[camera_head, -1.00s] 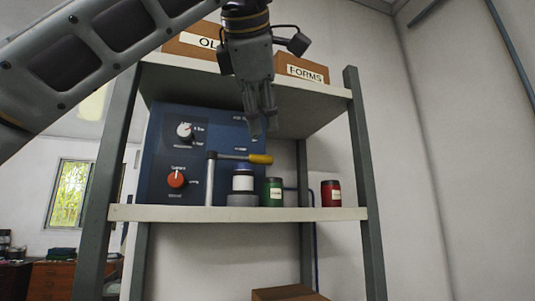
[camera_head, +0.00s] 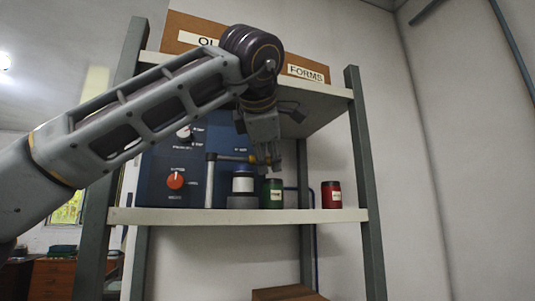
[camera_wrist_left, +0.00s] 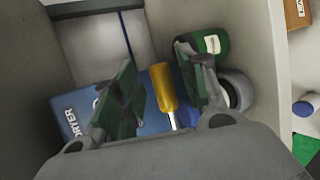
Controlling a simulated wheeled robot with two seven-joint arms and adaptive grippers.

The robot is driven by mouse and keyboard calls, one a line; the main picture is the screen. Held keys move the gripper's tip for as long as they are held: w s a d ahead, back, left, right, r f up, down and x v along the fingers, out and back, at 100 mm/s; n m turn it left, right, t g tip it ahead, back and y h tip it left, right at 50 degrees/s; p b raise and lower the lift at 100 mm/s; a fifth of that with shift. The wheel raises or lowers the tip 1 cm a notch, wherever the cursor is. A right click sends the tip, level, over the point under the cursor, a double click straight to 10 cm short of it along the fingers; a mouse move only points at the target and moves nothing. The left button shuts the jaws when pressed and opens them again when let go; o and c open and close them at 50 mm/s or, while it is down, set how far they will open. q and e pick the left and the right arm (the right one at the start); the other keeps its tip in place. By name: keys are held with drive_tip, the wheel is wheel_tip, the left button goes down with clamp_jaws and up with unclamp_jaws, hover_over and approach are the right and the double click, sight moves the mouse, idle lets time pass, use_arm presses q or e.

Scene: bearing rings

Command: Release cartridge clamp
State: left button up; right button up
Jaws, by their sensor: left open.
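The clamp has a grey post (camera_head: 210,180) and a lever with a yellow handle (camera_head: 254,158). The lever reaches right over a blue and white cartridge (camera_head: 243,181) on a grey base (camera_head: 242,201). The clamp stands before a blue dryer box (camera_head: 160,170). My left gripper (camera_head: 269,164) points down at the handle's right end. In the left wrist view the open fingers of my left gripper (camera_wrist_left: 157,62) lie either side of the yellow handle (camera_wrist_left: 162,86), with gaps visible. Whether they touch it cannot be told. My right gripper is not in view.
A green can (camera_head: 272,193) stands close right of the cartridge, just below my left gripper. A red can (camera_head: 331,194) stands further right. The upper shelf (camera_head: 325,90) with cardboard boxes is above. The lower shelf (camera_head: 300,214) is bare between the cans.

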use_arm(q)
drive_tip(key=shift+w, duration=0.1)
clamp_jaws()
idle(0.3)
